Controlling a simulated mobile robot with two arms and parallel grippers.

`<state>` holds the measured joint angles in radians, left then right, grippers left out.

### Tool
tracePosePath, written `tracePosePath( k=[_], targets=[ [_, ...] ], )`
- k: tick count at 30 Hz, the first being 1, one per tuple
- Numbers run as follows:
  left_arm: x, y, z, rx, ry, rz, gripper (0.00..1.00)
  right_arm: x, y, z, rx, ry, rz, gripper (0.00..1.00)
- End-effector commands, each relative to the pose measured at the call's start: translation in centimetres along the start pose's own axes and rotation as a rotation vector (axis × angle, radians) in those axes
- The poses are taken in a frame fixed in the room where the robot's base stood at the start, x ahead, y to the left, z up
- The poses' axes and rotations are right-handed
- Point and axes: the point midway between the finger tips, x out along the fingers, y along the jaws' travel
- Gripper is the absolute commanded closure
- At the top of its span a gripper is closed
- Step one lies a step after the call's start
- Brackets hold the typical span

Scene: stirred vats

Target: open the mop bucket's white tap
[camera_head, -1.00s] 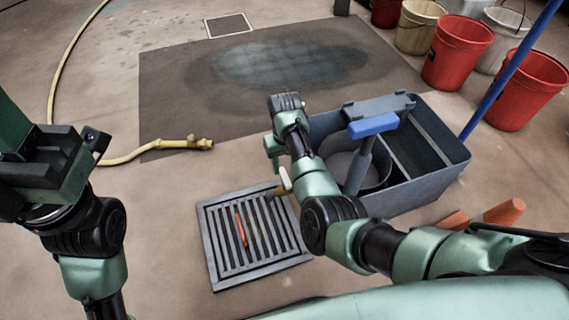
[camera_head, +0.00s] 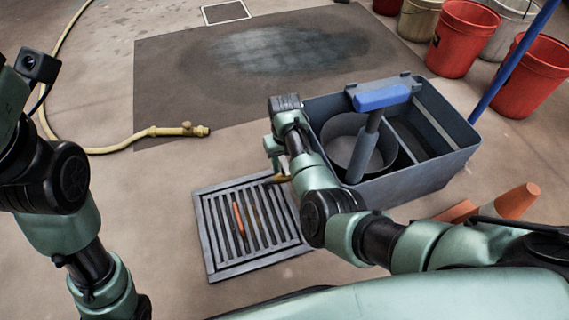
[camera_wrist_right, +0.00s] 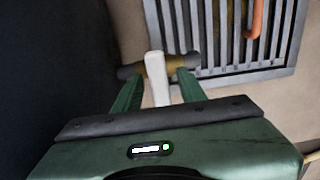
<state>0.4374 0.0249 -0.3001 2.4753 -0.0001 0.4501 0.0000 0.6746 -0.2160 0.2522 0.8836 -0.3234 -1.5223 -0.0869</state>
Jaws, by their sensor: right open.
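The mop bucket (camera_head: 425,180) is a grey-blue box right of centre with a round wringer and a blue-handled lever (camera_head: 382,97). Its tap has a brass body (camera_head: 283,178) low on the left side, over the floor grate. The tap's white lever (camera_wrist_right: 157,80) stands upright in the right wrist view, in front of the brass body (camera_wrist_right: 180,64). My right gripper (camera_wrist_right: 158,90) is open, one green finger on each side of the lever; contact cannot be told. In the head view the right gripper (camera_head: 275,150) hides the lever. My left arm shows at the left edge, its fingers outside the picture.
A slatted floor grate (camera_head: 215,268) with an orange stick (camera_head: 239,218) lies beside the bucket. A yellow hose (camera_head: 150,134) lies behind it on the left.

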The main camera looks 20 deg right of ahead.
Motion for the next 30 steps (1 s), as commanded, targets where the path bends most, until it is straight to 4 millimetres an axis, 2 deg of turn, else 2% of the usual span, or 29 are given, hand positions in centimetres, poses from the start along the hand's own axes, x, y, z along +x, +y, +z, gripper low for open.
tracePosePath(
  k=[1,5,6,17,21,30],
  targets=[
    [0.0,0.0,0.0,0.000,0.000,0.000,0.64,0.0,0.0,0.0,0.000,0.000,0.000,0.59],
    [0.0,0.0,0.0,0.000,0.000,0.000,0.64,0.0,0.0,0.0,0.000,0.000,0.000,0.95],
    [0.0,0.0,0.0,0.000,0.000,0.000,0.64,0.0,0.0,0.0,0.000,0.000,0.000,1.00],
    [0.6,-0.1,0.0,-0.001,0.004,-0.003,0.64,-0.3,0.0,0.0,-0.036,-0.001,0.001,1.00],
    [-0.7,-0.5,1.4,-0.006,-0.057,-0.018,0.64,-0.5,0.1,0.0,-0.100,-0.002,0.002,1.00],
    [-2.2,-1.0,2.7,-0.019,-0.144,-0.054,0.64,-0.6,0.1,0.0,-0.346,-0.001,0.002,1.00]
  ],
)
